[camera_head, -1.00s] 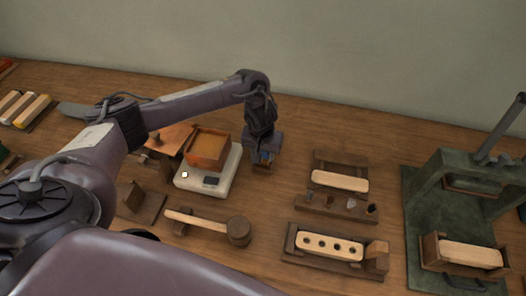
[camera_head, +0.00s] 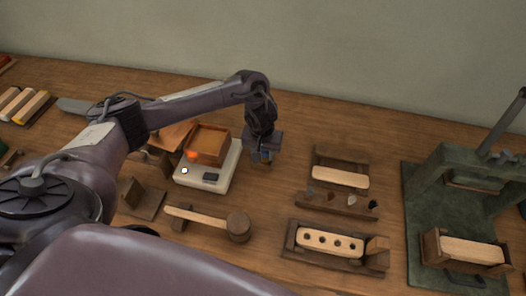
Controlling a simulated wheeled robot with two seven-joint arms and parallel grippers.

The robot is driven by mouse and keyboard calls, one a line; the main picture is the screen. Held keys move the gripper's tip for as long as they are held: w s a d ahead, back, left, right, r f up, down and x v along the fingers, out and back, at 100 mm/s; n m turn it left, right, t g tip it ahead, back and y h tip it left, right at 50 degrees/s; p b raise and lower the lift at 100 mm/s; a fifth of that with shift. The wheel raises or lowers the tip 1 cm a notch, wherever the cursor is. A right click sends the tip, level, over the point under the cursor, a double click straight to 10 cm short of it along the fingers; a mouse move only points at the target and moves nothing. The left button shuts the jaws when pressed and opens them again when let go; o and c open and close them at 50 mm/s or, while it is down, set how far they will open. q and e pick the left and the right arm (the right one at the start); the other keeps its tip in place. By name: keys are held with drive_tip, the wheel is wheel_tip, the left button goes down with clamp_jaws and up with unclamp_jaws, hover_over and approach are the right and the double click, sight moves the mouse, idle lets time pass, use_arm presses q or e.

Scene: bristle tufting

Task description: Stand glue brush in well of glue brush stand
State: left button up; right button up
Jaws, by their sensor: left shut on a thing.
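My left gripper (camera_head: 262,158) points down just right of the white scale, in the middle of the table. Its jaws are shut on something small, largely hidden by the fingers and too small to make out. I cannot tell from this view whether it is the glue brush. I cannot pick out the glue brush stand or its well with certainty. Small brown wooden pieces (camera_head: 140,198) stand left of the scale, some partly covered by my left arm. My right gripper is not in view.
A mallet (camera_head: 238,226) lies in front. To the right are a holed wooden block (camera_head: 331,243), a pale block (camera_head: 341,177) and a green press (camera_head: 425,200). Bare table lies behind the gripper.

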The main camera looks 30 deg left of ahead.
use_arm(q)
drive_tip(key=shift+f, duration=0.3)
drive_tip(key=o, duration=1.3)
drive_tip(key=shift+o, duration=0.2)
drive_tip(key=shift+r+p, duration=3.55)
drive_tip(key=shift+p, duration=1.1)
drive_tip(key=shift+f, duration=0.1)
